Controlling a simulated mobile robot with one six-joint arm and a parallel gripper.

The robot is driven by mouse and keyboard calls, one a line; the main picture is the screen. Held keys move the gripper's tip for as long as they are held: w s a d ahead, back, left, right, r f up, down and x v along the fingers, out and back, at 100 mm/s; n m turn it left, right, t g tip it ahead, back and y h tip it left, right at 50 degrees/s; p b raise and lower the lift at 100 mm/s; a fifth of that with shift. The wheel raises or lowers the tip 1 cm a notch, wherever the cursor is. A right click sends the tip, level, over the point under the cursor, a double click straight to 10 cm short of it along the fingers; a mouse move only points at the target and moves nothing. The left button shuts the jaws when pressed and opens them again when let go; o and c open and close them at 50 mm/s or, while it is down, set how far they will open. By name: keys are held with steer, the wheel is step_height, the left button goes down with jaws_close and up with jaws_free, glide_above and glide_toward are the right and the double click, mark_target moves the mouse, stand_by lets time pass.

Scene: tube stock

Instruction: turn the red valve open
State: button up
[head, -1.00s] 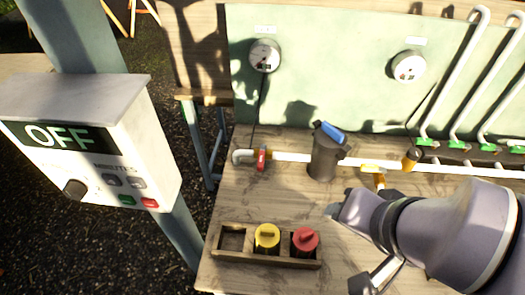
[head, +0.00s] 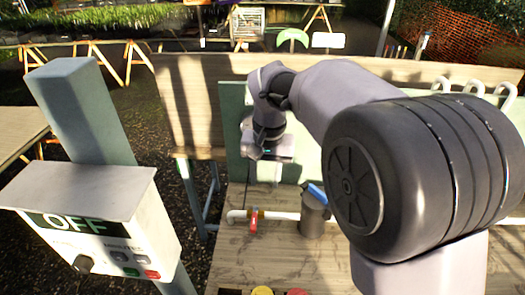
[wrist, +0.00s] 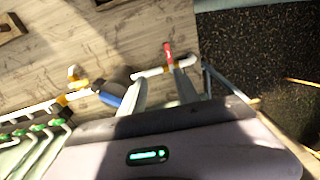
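The red valve (head: 253,222) is a small red lever on a brass-coloured body near the left end of the white pipe (head: 282,215). Its lever lies across the pipe. It also shows in the wrist view (wrist: 168,53), just beyond the fingertips. My gripper (head: 264,178) hangs above and behind the valve, near the green backboard, with a gap between them in the head view. In the wrist view my gripper (wrist: 160,82) has two pale fingers spread apart with nothing between them. The valve's underside is hidden.
A dark grey canister (head: 313,215) with a blue handle stands right of the valve on the pipe. A box reading OFF (head: 110,235) is on a post at left. Yellow and red knobs (head: 262,291) show at the bottom edge. The bench between is clear.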

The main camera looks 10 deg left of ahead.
glide_toward(254, 221)
steer(key=shift+n+g+h, duration=0.3)
steer(key=f+b, duration=0.1)
steer(key=f, duration=0.2)
steer(key=f+b, duration=0.3)
steer(key=f, duration=0.2)
steer(key=shift+w+a+f+b, duration=0.2)
steer(key=shift+a+f+b, duration=0.1)
steer(key=shift+f, duration=0.05)
jaws_close()
stand_by(0.5)
